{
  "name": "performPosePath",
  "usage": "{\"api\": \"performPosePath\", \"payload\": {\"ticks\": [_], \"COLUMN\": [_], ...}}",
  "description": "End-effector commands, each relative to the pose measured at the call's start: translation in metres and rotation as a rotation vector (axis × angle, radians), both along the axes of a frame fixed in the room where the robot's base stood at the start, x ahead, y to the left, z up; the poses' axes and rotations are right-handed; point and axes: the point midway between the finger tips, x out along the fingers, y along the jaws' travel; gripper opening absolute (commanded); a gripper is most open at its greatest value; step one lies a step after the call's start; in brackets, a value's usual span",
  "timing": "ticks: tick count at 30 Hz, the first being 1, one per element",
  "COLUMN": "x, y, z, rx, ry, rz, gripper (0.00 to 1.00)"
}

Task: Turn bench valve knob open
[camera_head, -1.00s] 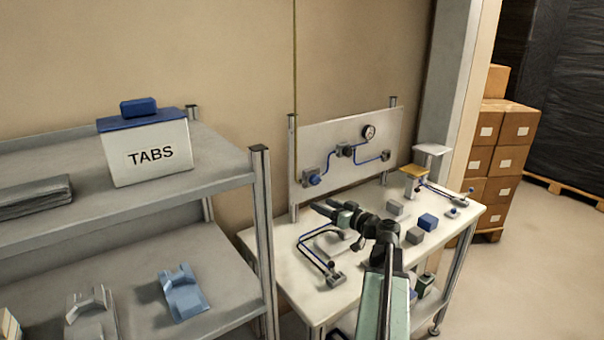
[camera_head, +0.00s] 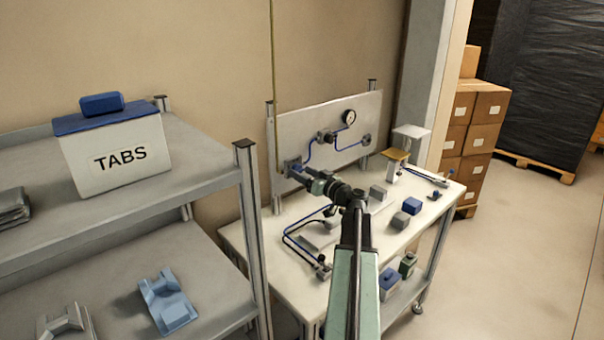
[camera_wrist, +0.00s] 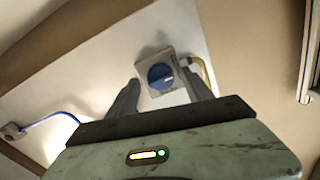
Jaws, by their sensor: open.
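The valve knob (camera_wrist: 161,76) is a round blue dial with a light pointer mark, on a square grey plate (camera_wrist: 187,68) fixed to the upright panel. In the wrist view it sits straight ahead, between and beyond the two fingers of my gripper (camera_wrist: 165,95). The fingers stand apart with nothing between them. In the head view my gripper (camera_head: 304,177) reaches toward the left end of the panel (camera_head: 330,160) and largely hides the knob. I cannot tell whether a finger touches it.
A workbench (camera_head: 290,265) below carries blue and grey blocks and a hose fixture. A pressure gauge (camera_head: 348,117) is on the panel. A shelf with a TABS box (camera_head: 115,155) stands at left. Cartons (camera_head: 480,120) stand behind right; the floor at right is clear.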

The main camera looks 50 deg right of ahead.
Motion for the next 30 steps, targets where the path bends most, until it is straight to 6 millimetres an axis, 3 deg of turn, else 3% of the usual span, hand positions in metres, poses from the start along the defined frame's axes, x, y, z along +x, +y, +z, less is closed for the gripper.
{"api": "performPosePath", "payload": {"ticks": [8, 11, 15, 16, 30], "x": [0.005, 0.005, 0.005, 0.010, 0.007], "y": [0.001, 0.001, 0.002, -0.007, 0.003], "z": [0.000, 0.000, 0.000, 0.000, 0.000], "rx": [0.000, 0.000, 0.000, 0.000, 0.137], "ry": [0.000, 0.000, 0.001, 0.000, -0.009], "rz": [0.001, 0.002, 0.002, 0.007, 0.004], "gripper": [0.59, 0.37, 0.00, 0.00, 0.00]}}
